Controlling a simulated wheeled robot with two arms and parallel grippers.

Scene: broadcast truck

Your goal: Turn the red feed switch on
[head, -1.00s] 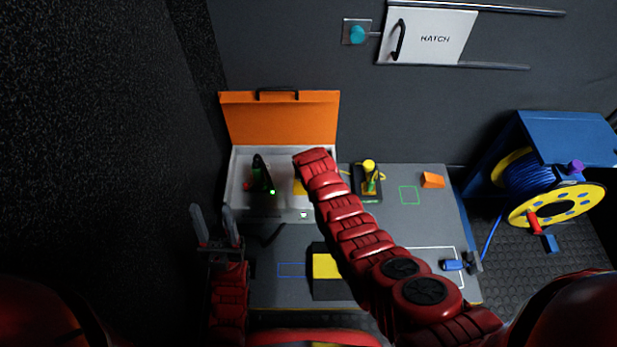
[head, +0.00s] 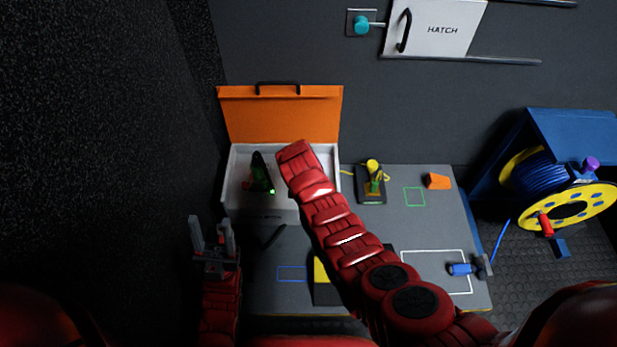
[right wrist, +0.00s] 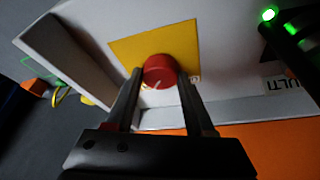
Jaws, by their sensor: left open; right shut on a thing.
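The red feed switch (right wrist: 160,71) is a round red knob with a pale mark, set on a yellow plate (right wrist: 190,38) inside the white case. In the right wrist view my right gripper (right wrist: 161,84) has its two fingers on either side of the knob, shut on it. In the head view my right arm (head: 330,215) hides this gripper and the knob. The white case (head: 237,205) has its orange lid (head: 285,120) open. My left gripper (head: 211,235) is open and empty at the lower left, clear of the case.
A black device with a green light (head: 262,175) stands in the case, left of my right arm. A yellow-topped device (head: 371,185) and an orange block (head: 438,181) are right of the case. A blue cable reel (head: 560,195) stands at the right. A hatch (head: 437,28) is on the wall.

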